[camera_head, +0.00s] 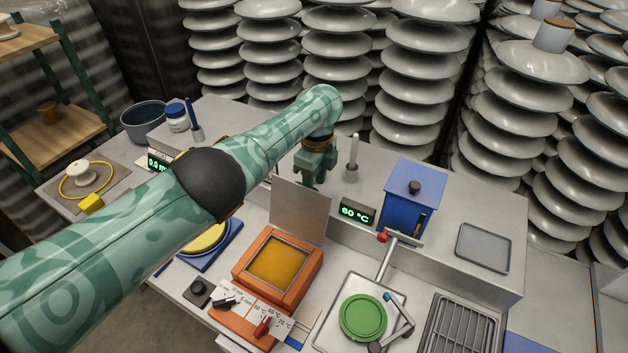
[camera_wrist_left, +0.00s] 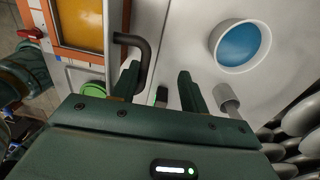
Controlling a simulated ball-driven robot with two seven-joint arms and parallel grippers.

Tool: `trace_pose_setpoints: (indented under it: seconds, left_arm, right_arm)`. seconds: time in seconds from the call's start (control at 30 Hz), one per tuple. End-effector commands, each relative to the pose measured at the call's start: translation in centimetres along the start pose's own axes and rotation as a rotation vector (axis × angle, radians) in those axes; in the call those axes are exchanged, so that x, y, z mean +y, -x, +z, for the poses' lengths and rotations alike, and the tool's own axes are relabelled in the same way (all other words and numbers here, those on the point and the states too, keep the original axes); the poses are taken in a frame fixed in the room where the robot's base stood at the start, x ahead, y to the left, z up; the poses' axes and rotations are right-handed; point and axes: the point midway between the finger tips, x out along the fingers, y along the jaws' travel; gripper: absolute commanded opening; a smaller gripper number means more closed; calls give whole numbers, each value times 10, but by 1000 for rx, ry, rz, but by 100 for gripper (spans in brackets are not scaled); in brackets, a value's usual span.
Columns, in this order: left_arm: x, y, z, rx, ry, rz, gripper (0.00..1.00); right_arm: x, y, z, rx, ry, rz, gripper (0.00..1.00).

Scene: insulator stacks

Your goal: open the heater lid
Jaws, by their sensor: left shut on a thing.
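The orange heater (camera_head: 250,282) sits on the bench with an amber pool or window inside its frame, which also shows in the wrist view (camera_wrist_left: 78,22). Its grey lid (camera_head: 298,212) stands up steeply at the heater's back edge, clear of the opening. My left gripper (camera_head: 314,172) is behind the lid, partly hidden by it and my arm. My right gripper is not in view.
A 60 °C display (camera_head: 357,212) and a blue box (camera_head: 412,198) stand right of the lid. A green disc (camera_head: 362,318) lies on a plate at the front right. Insulator stacks (camera_head: 420,90) line the back.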

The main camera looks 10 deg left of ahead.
Motion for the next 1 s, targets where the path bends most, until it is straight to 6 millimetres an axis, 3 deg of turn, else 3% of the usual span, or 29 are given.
trace_pose_setpoints:
  seconds: [0.4,0.53,1.0]
  left_arm:
    - [-1,1,-1,4,2,-7,31]
    - [-1,11,-2,4,2,-9,31]
    - [2,130,-1,1,1,-10,31]
  right_arm:
    - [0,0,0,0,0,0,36]
    - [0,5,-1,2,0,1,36]
    - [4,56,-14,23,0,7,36]
